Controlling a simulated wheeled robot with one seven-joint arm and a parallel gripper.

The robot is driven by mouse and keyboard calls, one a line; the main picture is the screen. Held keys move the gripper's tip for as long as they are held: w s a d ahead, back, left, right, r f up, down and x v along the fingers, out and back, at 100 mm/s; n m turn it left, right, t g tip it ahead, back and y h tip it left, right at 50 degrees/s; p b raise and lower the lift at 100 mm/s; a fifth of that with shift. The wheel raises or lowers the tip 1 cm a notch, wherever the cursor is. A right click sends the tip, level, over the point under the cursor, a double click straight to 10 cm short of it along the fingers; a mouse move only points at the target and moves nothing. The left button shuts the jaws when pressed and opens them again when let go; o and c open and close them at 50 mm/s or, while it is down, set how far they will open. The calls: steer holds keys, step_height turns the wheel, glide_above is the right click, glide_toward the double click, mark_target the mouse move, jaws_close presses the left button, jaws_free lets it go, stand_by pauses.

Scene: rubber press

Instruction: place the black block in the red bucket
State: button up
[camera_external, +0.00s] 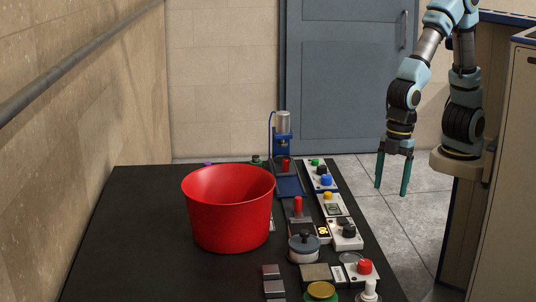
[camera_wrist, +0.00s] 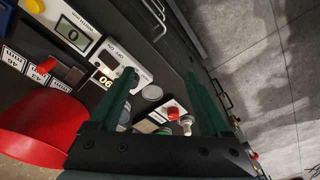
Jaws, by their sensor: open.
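The red bucket (camera_external: 230,218) stands upright on the black table, left of centre; it also shows at the lower left of the wrist view (camera_wrist: 38,122). I cannot pick out the black block with certainty in either view. Small dark grey blocks (camera_external: 272,271) lie near the table's front edge. My gripper (camera_external: 392,189) hangs fingers down over the floor, right of the table and well apart from the bucket. Its two green fingers (camera_wrist: 161,76) are spread in the wrist view, with nothing held between them.
A blue press (camera_external: 283,150) stands at the table's back. Button and display boxes (camera_external: 346,235) line the right side. A grey-blue pot (camera_external: 304,247) and a yellow-topped jar (camera_external: 320,291) stand in front. A beige cabinet (camera_external: 505,170) is at right. The table's left part is clear.

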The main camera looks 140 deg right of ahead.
steer(key=s+a+f+m, duration=0.1)
steer(key=s+a+f, duration=0.1)
steer(key=s, duration=0.4)
steer(key=shift+s+a, duration=0.4)
steer(key=shift+a, duration=0.2)
stand_by(0.5)
